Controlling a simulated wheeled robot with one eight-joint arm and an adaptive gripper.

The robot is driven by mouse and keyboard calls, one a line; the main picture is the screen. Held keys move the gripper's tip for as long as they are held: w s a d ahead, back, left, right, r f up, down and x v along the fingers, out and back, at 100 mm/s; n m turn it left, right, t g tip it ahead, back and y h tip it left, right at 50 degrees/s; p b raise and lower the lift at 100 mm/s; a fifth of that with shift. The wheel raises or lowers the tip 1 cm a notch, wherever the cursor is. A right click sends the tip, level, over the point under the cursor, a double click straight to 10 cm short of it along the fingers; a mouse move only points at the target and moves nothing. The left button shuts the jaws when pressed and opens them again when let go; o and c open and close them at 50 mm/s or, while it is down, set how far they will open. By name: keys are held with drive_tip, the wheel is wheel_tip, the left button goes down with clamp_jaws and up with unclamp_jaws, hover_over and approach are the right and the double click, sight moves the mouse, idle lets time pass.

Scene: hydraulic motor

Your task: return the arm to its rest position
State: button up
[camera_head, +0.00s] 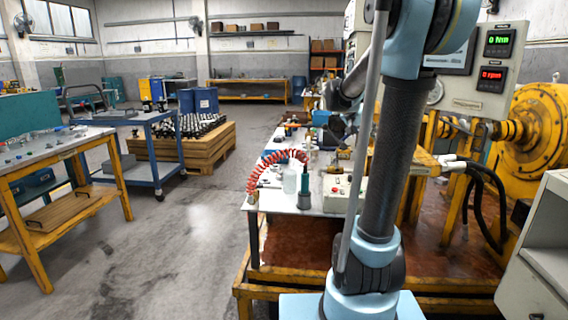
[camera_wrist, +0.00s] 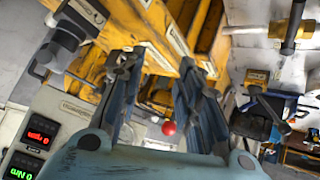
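My arm rises through the right of the head view, with its dark link upright and its upper joint cut off by the top edge. My gripper (camera_wrist: 166,64) shows in the wrist view with its two blue-grey fingers spread apart. Nothing is held between them. Beyond the gap are yellow framework and a small red knob (camera_wrist: 168,128), apart from the fingers. In the head view I cannot make out the gripper clearly behind the arm.
A workbench (camera_head: 232,200) with a red coiled hose (camera_head: 270,165) stands beside my arm. The control panel (camera_head: 490,60) and yellow motor housing (camera_head: 540,130) are on the right. A blue cart (camera_head: 150,150) and yellow-legged table (camera_head: 50,155) stand left. Floor between is clear.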

drive_tip(key=s+a+f+n+y, duration=0.2)
drive_tip(key=s+a+f, duration=0.3)
drive_tip(key=s, duration=0.6)
drive_tip(key=s+a+f+n+g+y, duration=0.1)
drive_tip(key=s+a+f+n+y, duration=0.2)
drive_tip(key=s+f, duration=0.6)
drive_tip(key=s+a+f+n+g+y, duration=0.1)
drive_tip(key=s+a+f+n+y, duration=0.2)
drive_tip(key=s+a+f, duration=0.4)
drive_tip(key=s+n, duration=0.1)
drive_tip(key=s, duration=0.6)
drive_tip(key=shift+s+f, duration=0.15)
drive_tip(key=shift+f, duration=0.05)
drive_tip(key=shift+a, duration=0.1)
drive_tip(key=shift+w+f, duration=0.2)
drive_tip(key=shift+w, duration=0.3)
